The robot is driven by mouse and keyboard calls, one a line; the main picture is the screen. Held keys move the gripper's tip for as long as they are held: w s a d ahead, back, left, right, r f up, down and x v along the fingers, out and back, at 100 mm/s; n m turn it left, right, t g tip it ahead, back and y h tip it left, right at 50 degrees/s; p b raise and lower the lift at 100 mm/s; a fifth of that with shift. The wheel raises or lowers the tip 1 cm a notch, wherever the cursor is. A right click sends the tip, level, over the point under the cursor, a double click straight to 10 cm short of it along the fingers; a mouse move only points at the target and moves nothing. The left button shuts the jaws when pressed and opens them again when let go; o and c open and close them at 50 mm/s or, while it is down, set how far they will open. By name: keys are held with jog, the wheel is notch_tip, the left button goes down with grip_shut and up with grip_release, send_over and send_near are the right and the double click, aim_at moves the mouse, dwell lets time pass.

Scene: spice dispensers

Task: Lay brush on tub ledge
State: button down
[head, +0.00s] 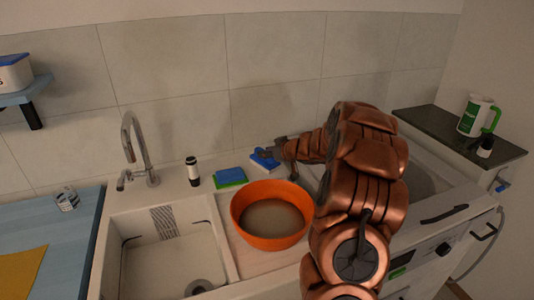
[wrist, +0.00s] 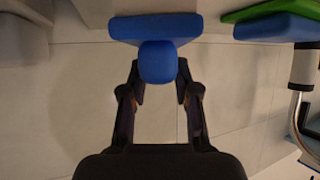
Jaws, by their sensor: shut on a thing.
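The blue brush (head: 264,160) is at the back of the counter, beyond the orange bowl, with a pale strip along its lower side. My gripper (head: 281,150) reaches it from the right. In the wrist view, the brush's rounded blue handle (wrist: 158,62) sits between my two fingertips (wrist: 158,84), and its wide blue body (wrist: 155,27) lies beyond them. The gripper is shut on the handle. Whether the brush touches the counter is unclear. A white tub (head: 428,178) is at the right, its ledge partly hidden by my copper arm.
An orange bowl (head: 270,240) stands in front of the brush. Blue and green sponges (head: 230,177) and a black-and-white bottle (head: 192,171) are to its left. The sink (head: 165,250) and tap (head: 137,150) are farther left. A tiled wall (head: 180,60) rises behind.

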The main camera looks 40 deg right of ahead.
jog(key=c, duration=0.8)
grip_release()
jog(key=shift+f, duration=0.1)
jog(key=shift+c, duration=0.2)
jog(key=shift+r, duration=0.2)
jog(key=v, duration=1.2)
jog(key=shift+w, duration=0.1)
